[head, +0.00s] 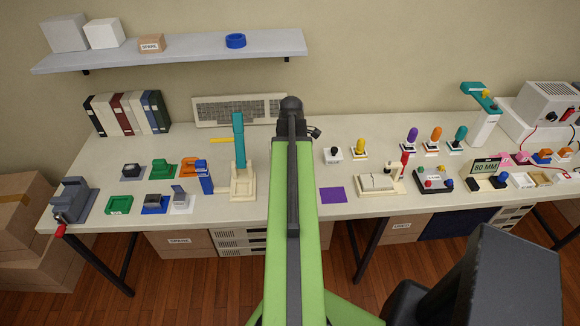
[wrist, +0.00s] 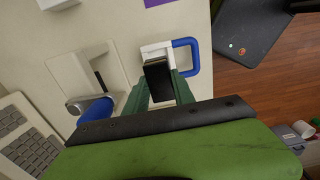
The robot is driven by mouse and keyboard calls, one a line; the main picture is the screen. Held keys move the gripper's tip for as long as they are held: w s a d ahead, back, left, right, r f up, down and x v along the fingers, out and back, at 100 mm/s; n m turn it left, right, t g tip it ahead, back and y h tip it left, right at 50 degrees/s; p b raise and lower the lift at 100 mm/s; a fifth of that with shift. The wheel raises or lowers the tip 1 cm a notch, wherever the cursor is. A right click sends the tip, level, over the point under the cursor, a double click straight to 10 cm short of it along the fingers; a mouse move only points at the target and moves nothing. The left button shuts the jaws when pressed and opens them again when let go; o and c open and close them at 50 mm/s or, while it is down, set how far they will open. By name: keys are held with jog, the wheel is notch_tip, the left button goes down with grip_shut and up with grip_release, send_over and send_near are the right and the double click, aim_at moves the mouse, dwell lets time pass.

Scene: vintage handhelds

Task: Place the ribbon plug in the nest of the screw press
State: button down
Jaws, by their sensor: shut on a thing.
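My gripper (wrist: 160,72) has its green fingers closed on a dark block (wrist: 158,84), which seems to be the ribbon plug. The block is over or against a white piece with a blue loop handle (wrist: 194,56); I cannot tell whether they touch. I cannot tell whether either is the screw press. In the head view, a teal column (head: 238,150) with a yellow bar stands on a cream base; my arm hides the gripper.
A keyboard (wrist: 28,138) lies along the back. A purple mat (head: 332,195) is right of my arm. A cream fixture with a red handle (head: 404,164) and several knobs stand farther right. Blocks and a grey vise (head: 72,198) are left. The bench's front edge is near the gripper.

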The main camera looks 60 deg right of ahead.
jog(key=shift+w, duration=0.1)
notch_tip(320, 180, down, 6)
jog(key=b, duration=0.6)
jog(key=shift+f+b, duration=0.55)
dwell(0.4)
jog(key=shift+s+a+f+b, duration=0.25)
jog(key=shift+a+f+b, duration=0.1)
jog(key=shift+b, duration=0.25)
jog(key=c, duration=1)
grip_release()
jog(key=shift+s+a, duration=0.15)
jog(key=shift+o, duration=0.2)
